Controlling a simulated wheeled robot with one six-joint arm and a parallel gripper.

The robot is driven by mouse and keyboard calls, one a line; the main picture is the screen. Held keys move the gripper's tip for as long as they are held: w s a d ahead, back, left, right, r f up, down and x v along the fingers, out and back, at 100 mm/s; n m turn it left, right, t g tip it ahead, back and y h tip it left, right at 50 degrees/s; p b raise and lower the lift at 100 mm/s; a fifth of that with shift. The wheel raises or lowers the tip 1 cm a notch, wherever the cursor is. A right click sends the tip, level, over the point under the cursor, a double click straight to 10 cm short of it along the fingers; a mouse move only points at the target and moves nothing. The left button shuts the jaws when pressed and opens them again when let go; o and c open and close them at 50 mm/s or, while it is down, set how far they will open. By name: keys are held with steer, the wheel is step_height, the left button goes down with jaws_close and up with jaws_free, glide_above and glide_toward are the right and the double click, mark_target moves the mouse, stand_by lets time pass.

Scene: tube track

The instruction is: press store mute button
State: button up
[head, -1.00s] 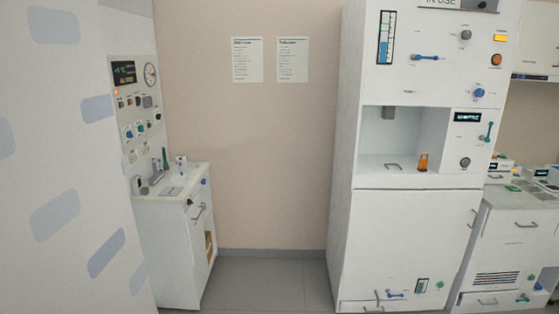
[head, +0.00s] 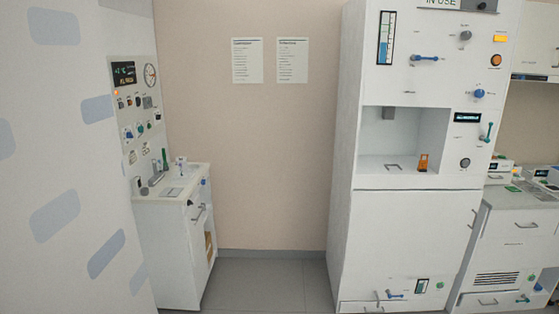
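I cannot pick out which control is the store mute button, as the labels are too small to read. A wall panel (head: 133,103) at the left holds a dark display (head: 124,74), a round gauge (head: 150,75) and several small buttons and switches. The tall white cabinet (head: 409,240) at the right carries an amber rectangular button (head: 500,38), an orange round button (head: 496,60), a blue knob (head: 479,94) and a grey knob (head: 465,162). My gripper is not in view.
A white counter unit (head: 170,250) with a small sink stands below the wall panel. Another low white unit (head: 515,250) stands at the far right. Two paper notices (head: 247,60) hang on the back wall. The grey floor (head: 265,285) between the units is clear.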

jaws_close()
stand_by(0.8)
